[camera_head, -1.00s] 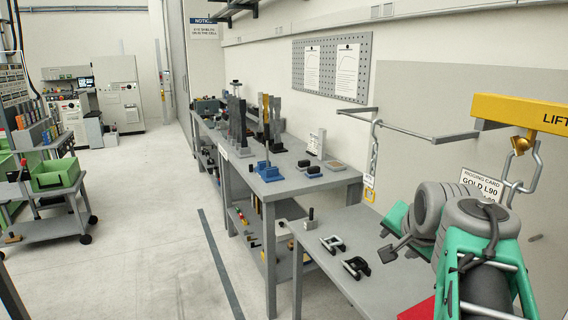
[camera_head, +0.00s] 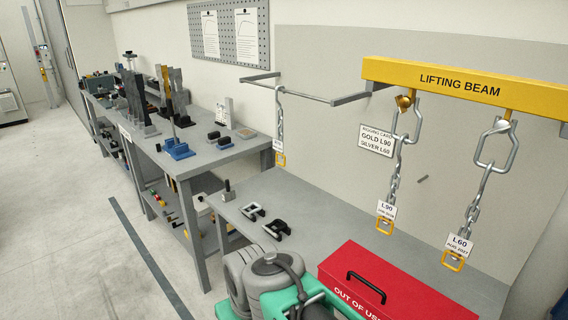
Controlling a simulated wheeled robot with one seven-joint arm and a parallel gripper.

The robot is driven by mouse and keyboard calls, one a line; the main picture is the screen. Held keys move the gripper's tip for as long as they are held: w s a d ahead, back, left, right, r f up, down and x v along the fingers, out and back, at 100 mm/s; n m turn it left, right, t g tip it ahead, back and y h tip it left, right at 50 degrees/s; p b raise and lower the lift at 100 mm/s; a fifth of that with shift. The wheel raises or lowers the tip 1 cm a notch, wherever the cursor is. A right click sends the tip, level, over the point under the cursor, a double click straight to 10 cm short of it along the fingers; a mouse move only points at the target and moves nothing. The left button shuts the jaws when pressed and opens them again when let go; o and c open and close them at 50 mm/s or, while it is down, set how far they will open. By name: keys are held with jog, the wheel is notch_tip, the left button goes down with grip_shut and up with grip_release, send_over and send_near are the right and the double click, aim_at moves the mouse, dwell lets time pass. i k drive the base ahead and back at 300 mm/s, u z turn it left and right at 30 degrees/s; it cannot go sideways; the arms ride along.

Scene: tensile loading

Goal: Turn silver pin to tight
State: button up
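The yellow lifting beam (camera_head: 455,86) carries two hanging chains. Under its right part, a small silver fitting (camera_head: 501,124), which looks like the silver pin, sits at the top of a large steel link (camera_head: 497,150). I cannot tell how tight it is. The chain below it bears an L60 tag (camera_head: 459,243) and a yellow end link (camera_head: 453,261). To its left, a gold pin (camera_head: 404,102) sits above the L90 chain (camera_head: 396,180). My green and grey arm shows at the bottom, well below the beam. My gripper's fingers are not visible.
A rigging card (camera_head: 377,140) reads gold L90, silver L60. A red "out of use" box (camera_head: 385,285) stands on the grey bench (camera_head: 325,215) below the chains. Two shackles (camera_head: 264,220) lie left of it. Another tagged chain (camera_head: 280,125) hangs from a wall rail.

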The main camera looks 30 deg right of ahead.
aim_at(503, 125)
jog(key=z, duration=0.6)
jog(key=k, duration=0.35)
jog(key=u, duration=0.7)
